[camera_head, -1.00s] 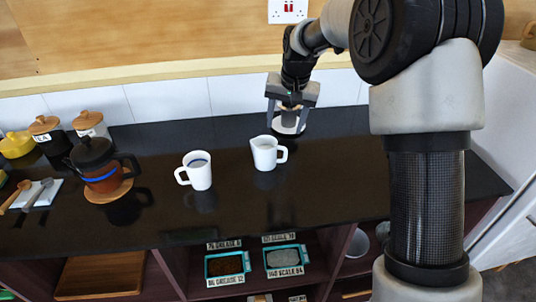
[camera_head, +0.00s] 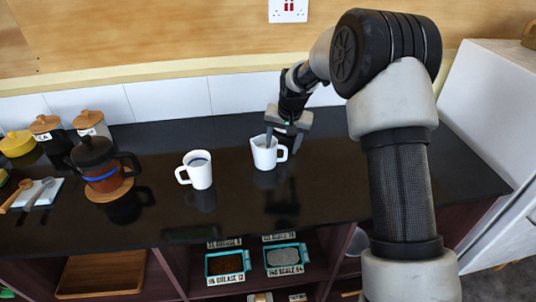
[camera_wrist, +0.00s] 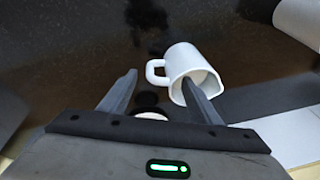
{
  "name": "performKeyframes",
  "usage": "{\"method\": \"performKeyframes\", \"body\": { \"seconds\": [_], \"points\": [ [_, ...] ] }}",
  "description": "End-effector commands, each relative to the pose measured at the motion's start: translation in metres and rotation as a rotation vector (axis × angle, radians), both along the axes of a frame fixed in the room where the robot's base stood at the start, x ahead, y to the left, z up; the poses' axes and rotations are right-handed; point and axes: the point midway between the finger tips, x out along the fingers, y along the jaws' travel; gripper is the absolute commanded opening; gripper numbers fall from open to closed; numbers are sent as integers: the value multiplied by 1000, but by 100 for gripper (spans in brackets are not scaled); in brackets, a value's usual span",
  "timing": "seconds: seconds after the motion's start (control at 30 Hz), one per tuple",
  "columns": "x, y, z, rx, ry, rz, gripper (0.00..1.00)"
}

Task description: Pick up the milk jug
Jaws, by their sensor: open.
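The white milk jug (camera_head: 266,155) stands upright on the dark counter, with its handle to the right in the head view. In the wrist view the jug (camera_wrist: 187,66) has its handle to the left and its open top towards me. My gripper (camera_head: 282,141) is open and empty, just above and behind the jug's handle side. In the wrist view one finger of my gripper (camera_wrist: 160,80) overlaps the jug's rim and the other is left of the handle. I cannot tell whether a finger touches the jug.
A white mug (camera_head: 198,172) stands left of the jug. A coffee pot (camera_head: 95,165) and lidded jars (camera_head: 90,123) are farther left. A white round thing (camera_wrist: 150,115) shows partly behind my gripper. The counter to the right is clear. The wall (camera_head: 240,97) is behind.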

Motion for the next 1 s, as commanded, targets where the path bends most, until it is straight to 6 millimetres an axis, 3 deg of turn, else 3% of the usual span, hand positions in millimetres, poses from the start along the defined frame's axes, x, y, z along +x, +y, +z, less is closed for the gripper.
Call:
{"method": "performKeyframes", "body": {
  "seconds": [0.07,0.4,1.0],
  "points": [
    [0,0,0,0,0,0,57],
    [0,0,0,0,1,0,2],
    [1,0,8,1,-2,0,0]
  ]
}}
